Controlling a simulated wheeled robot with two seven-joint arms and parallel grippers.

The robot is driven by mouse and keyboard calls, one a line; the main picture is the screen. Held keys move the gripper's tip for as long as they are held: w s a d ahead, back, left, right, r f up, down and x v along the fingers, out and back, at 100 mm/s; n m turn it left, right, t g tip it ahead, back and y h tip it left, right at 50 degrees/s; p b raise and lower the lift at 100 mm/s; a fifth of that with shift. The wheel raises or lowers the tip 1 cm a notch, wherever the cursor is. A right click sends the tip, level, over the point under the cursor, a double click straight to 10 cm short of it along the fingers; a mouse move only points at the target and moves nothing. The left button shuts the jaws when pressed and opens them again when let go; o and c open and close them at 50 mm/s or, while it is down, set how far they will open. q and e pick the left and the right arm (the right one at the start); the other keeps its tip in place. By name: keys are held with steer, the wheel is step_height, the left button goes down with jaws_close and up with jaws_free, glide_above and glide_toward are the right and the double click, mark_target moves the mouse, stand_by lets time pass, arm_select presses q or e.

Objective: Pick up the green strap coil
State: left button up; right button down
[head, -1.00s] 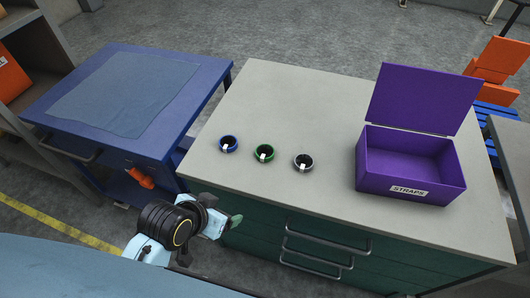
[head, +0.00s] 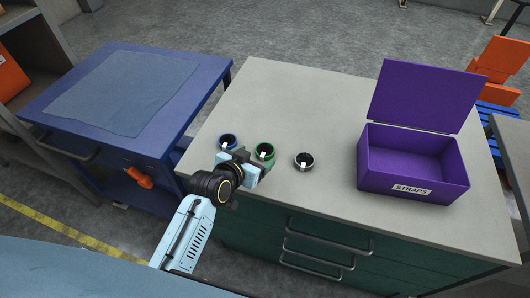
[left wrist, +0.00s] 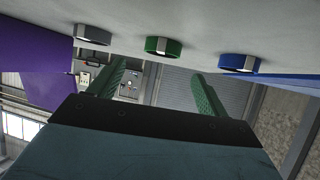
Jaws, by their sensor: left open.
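The green strap coil (head: 265,150) lies on the grey worktop in the middle of a row of three coils. In the left wrist view the green coil (left wrist: 163,47) shows beyond my fingers and between them, apart from both. My left gripper (head: 257,164) is over the near edge of the worktop, just in front of the green coil, and partly overlaps it in the head view. In the left wrist view my left gripper (left wrist: 157,72) is open, with two green fingers apart and nothing between them. My right gripper is not in view.
A blue coil (head: 228,141) lies left of the green one and a grey-black coil (head: 303,161) lies right. An open purple box (head: 418,191) labelled STRAPS stands on the right of the worktop (head: 300,110). A blue cart (head: 190,100) stands left. The worktop behind the coils is clear.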

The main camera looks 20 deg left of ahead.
mark_target(263, 151)
arm_select(q)
steer(key=shift+f+b+x, duration=0.25)
steer(key=shift+b+x, duration=0.45)
steer(key=shift+x, duration=2.2)
steer(key=shift+s+a, duration=0.15)
steer(key=shift+a, duration=0.05)
steer(key=c, duration=1.1)
